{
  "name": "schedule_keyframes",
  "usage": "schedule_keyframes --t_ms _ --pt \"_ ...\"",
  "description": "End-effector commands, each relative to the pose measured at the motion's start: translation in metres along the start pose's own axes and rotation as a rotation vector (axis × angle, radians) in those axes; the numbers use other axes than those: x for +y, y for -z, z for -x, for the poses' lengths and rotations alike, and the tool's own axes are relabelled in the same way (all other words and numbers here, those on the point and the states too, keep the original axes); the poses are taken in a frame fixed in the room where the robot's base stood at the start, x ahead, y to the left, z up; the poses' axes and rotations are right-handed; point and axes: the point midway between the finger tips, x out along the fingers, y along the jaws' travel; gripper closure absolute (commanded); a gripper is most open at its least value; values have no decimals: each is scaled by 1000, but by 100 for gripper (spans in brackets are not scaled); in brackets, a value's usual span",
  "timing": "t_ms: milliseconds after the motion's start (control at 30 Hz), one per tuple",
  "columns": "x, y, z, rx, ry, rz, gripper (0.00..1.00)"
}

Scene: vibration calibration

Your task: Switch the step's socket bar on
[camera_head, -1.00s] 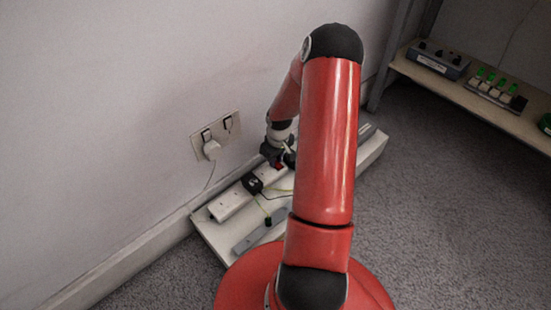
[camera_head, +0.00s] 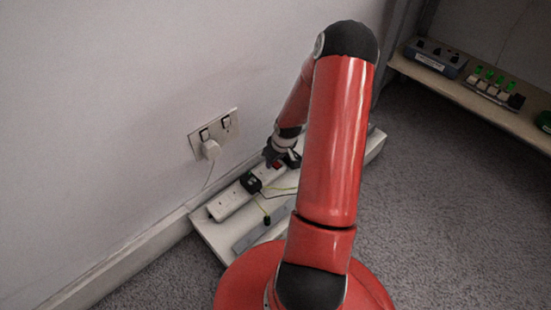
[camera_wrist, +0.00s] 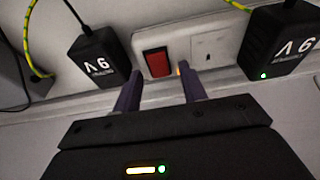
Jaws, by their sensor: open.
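The white socket bar (camera_head: 228,204) lies along the wall side of the low white step (camera_head: 212,236). In the wrist view the bar (camera_wrist: 208,48) shows a red rocker switch (camera_wrist: 156,62) beside an empty socket, with a small orange glow (camera_wrist: 181,69) to the switch's right. The red switch also shows in the head view (camera_head: 277,165). My gripper (camera_wrist: 160,78) is open and empty, its two dark fingers apart just in front of the switch, the right tip near the orange glow. I cannot tell whether a finger touches the bar.
A white plug (camera_head: 211,150) sits in the wall socket (camera_head: 226,124). A shelf (camera_head: 460,92) with devices stands at the right.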

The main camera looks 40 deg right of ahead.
Motion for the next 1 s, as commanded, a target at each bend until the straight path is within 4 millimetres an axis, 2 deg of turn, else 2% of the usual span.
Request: schedule_keyframes --t_ms 167,400,600,1000 --pt "1 1 9 1 -1 -1 58" --pt "1 1 51 2 -2 -1 58" --pt "0 1 74 1 -1 -1 58" --pt "0 0 78 0 0 0 58"
